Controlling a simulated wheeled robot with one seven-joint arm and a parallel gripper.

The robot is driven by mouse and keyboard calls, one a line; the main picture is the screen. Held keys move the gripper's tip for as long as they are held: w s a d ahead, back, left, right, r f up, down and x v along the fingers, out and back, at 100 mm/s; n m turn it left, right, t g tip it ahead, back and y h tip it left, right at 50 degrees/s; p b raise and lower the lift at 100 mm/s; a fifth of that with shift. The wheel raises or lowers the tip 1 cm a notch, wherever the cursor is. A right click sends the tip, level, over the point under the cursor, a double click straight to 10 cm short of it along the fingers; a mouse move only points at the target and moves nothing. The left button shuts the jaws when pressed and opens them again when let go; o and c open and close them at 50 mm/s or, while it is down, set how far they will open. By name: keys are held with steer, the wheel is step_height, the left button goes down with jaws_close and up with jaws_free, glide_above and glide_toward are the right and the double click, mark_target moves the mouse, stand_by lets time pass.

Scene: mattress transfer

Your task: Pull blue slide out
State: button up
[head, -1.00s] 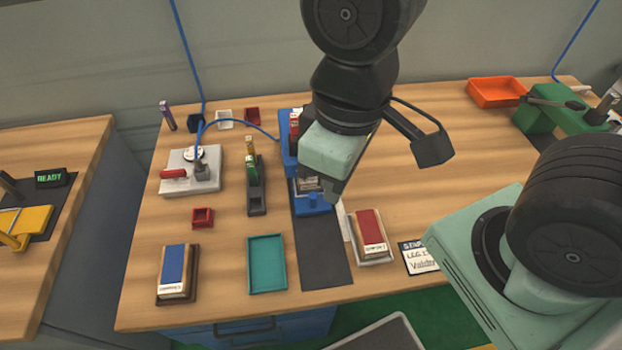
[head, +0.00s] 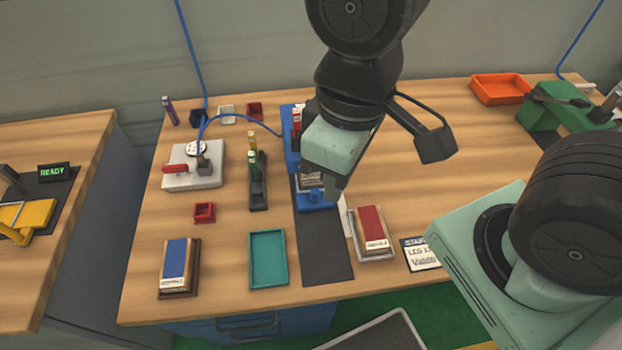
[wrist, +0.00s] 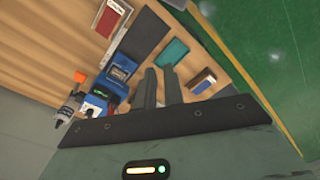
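The blue slide (head: 315,201) is the low front part of a blue station (head: 291,150) on the wooden bench, with a small blue knob on top. The slide also shows in the wrist view (wrist: 121,68), left of my fingers. My gripper (head: 333,190) hangs over the station's right side and hides part of it. In the wrist view my two fingers (wrist: 159,68) stand apart with a narrow gap and nothing between them. Contact with the slide cannot be made out.
A dark mat (head: 323,248) runs in front of the slide and is clear. A teal tray (head: 268,259) lies left of it, a red-topped block (head: 372,230) right. A black holder (head: 259,182) with upright tubes stands left of the station. An orange tray (head: 499,88) is far right.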

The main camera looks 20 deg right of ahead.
steer(key=o, duration=0.5)
steer(key=shift+w+f+m+b, duration=0.3)
steer(key=shift+f+b, duration=0.1)
steer(key=shift+b, duration=0.05)
steer(key=w+f+m+b, duration=0.1)
steer(key=w+b, duration=0.1)
steer(key=w+f+m+b, duration=0.2)
steer(key=w, duration=0.1)
steer(key=w+f+m+b, duration=0.2)
steer(key=b, duration=0.1)
steer(key=shift+w+d, duration=0.3)
steer(key=shift+d, duration=0.05)
steer(key=m+b, duration=0.5)
steer(key=m, duration=0.2)
glide_toward(315, 190)
steer(key=shift+h, duration=0.3)
steer(key=f, duration=0.3)
steer(key=f+b, duration=0.1)
steer(key=f, duration=0.4)
steer(key=shift+a+f+b, duration=0.25)
steer(key=shift+f+b, duration=0.05)
steer(key=shift+b, duration=0.05)
jaws_close()
